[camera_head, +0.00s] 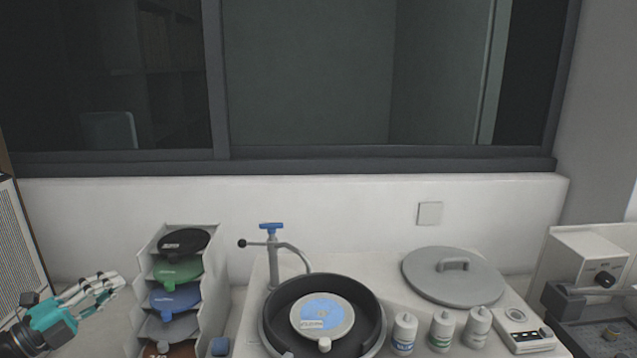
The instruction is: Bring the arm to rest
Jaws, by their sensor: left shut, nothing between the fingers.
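My left gripper (105,287) is at the lower left of the head view, with a teal body and pale fingers. Its fingers are shut with nothing between them. They point right toward the disc rack and appear a little apart from its left side. The arm behind it is mostly cut off by the left picture edge. My right gripper is not in view.
A rack (206,297) holds several coloured discs. Right of it are a black bowl (371,318) with a blue-labelled disc (322,312), a tap (272,245), several bottles (404,333), a grey lid (453,288) and a machine (588,262). A window spans the back wall.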

